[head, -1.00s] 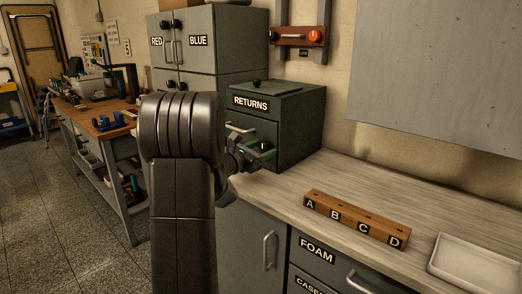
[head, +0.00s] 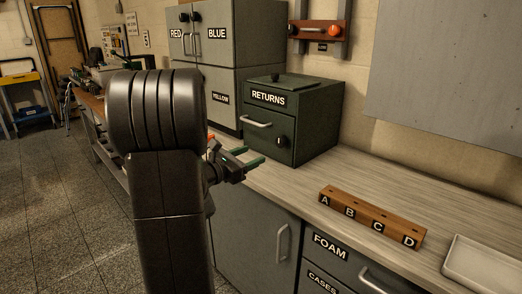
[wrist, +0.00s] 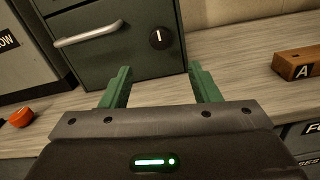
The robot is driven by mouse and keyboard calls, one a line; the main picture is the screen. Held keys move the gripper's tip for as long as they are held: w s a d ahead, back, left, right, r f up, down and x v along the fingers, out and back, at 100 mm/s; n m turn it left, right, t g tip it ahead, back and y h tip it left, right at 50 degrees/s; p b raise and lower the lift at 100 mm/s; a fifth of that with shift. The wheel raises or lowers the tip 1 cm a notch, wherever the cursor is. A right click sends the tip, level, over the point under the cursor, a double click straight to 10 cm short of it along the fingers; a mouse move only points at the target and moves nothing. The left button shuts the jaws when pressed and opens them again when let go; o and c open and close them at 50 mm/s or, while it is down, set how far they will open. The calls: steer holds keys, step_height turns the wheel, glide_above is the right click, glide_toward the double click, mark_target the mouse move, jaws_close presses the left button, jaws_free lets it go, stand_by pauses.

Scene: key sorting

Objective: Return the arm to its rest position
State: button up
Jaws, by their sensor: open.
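The RETURNS box (head: 318,125) stands shut on the counter (head: 300,176). A wooden block marked A to D (head: 370,217) and a white tray (head: 485,268) lie to the right. A grey cabinet (head: 238,75) stands behind.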

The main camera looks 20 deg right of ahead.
mark_target(279, 143)
steer(key=shift+s+a, duration=0.25)
steer(key=shift+a, duration=0.3)
steer(key=shift+d, duration=0.1)
steer(key=b+x, duration=0.1)
steer(key=x, duration=1.2)
steer(key=shift+w+d, duration=0.2)
steer(key=shift+d, duration=0.1)
